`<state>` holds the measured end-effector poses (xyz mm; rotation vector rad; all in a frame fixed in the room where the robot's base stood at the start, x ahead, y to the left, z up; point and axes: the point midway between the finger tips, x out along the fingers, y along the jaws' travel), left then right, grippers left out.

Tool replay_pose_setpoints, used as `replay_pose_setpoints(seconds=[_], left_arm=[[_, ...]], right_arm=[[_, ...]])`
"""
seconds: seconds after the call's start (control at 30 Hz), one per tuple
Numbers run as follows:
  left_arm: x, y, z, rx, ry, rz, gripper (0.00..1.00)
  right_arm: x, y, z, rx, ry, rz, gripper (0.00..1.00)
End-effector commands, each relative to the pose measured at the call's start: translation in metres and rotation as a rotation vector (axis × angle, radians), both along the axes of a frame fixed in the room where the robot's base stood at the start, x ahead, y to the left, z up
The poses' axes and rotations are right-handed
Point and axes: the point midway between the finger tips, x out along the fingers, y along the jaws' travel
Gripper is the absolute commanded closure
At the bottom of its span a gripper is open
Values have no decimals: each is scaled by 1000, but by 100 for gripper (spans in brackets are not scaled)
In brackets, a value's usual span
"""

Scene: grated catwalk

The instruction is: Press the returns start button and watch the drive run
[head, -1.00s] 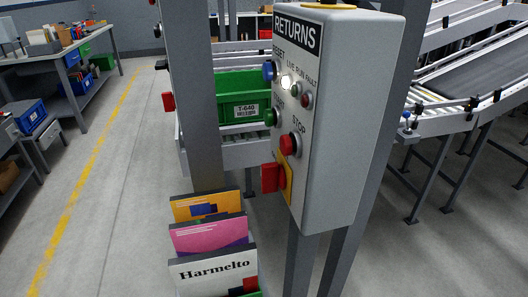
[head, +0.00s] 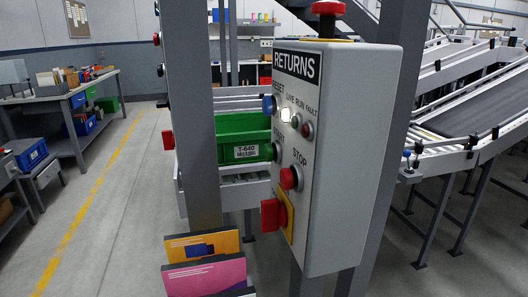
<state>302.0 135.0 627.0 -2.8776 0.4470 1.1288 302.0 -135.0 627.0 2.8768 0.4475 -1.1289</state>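The grey returns control box (head: 345,150) stands on posts right of centre, with a "RETURNS" label (head: 297,65) at the top of its panel. The green start button (head: 275,151) sits at the panel's left edge, under the START lettering. A blue reset button (head: 268,104) is above it and a red stop button (head: 290,178) below it to the right. The live lamp (head: 286,115) glows white; the run lamp (head: 295,121) and fault lamp (head: 307,130) look unlit. A red rotary switch (head: 273,214) on a yellow plate is at the bottom. Neither gripper is in view.
A green tote (head: 243,139) marked T-640 sits on a roller conveyor behind the post (head: 195,120). Coloured cartons (head: 205,272) stand low in front. A red mushroom button (head: 328,8) tops the box. Conveyors (head: 470,110) fill the right. The aisle at left is clear beside workbenches.

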Motion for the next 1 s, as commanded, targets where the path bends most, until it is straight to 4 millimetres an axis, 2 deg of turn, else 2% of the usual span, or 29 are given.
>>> replay_pose_setpoints(seconds=[0.03, 0.4, 0.47, 1.0], left_arm=[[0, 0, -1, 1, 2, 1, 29], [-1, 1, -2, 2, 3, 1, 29], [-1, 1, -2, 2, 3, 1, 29], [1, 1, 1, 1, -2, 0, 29]], right_arm=[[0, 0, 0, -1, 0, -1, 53], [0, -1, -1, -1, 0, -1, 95], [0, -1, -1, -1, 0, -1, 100], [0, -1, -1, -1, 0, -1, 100]])
